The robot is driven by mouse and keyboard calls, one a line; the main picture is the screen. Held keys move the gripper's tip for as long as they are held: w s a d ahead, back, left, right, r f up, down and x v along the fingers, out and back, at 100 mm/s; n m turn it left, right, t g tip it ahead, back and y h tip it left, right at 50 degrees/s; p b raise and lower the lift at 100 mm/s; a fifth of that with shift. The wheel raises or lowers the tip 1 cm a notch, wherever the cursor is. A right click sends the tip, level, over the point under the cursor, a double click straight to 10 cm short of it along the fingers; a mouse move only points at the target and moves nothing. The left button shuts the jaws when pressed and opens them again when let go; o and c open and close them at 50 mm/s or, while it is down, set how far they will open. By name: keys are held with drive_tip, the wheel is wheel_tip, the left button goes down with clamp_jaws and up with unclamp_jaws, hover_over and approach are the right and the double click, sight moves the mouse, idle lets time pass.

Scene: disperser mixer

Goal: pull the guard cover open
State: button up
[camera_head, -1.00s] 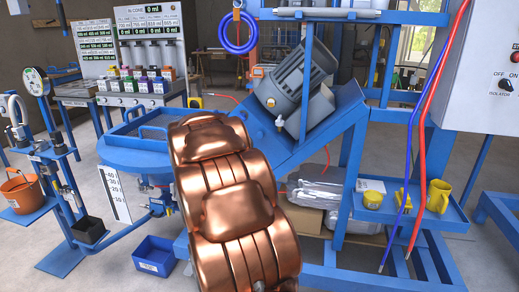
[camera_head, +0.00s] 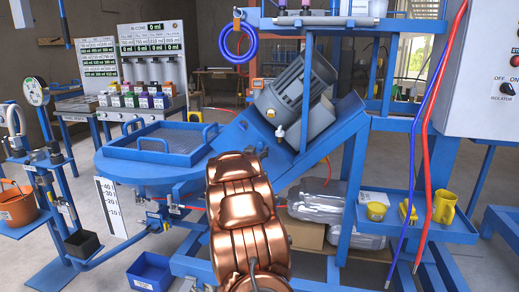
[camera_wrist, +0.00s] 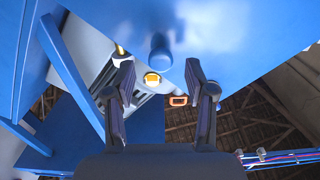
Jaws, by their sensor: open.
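A blue square framed panel with a grey mesh-like inside (camera_head: 165,143), which looks like the guard cover, lies flat and closed on the round blue vessel top (camera_head: 122,172). My copper-coloured arm rises in front of the machine in the head view and hides my gripper there. In the wrist view my gripper (camera_wrist: 161,84) is open, its two dark fingers apart with nothing held between them. Beyond the fingers are a large blue surface with a rounded blue knob (camera_wrist: 160,52), a small yellow-orange round part (camera_wrist: 152,79) and an orange ring-like part (camera_wrist: 178,100). I cannot tell whether anything touches.
A grey motor (camera_head: 297,100) sits on a sloping blue frame right of the vessel. Red and blue hoses (camera_head: 440,130) hang at the right beside the control box (camera_head: 482,70). A blue bin (camera_head: 150,271) stands on the floor. A blue stand with a gauge (camera_head: 36,92) is at left.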

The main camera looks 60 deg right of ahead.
sight(260, 147)
drive_tip(key=shift+x, duration=1.65)
clamp_jaws()
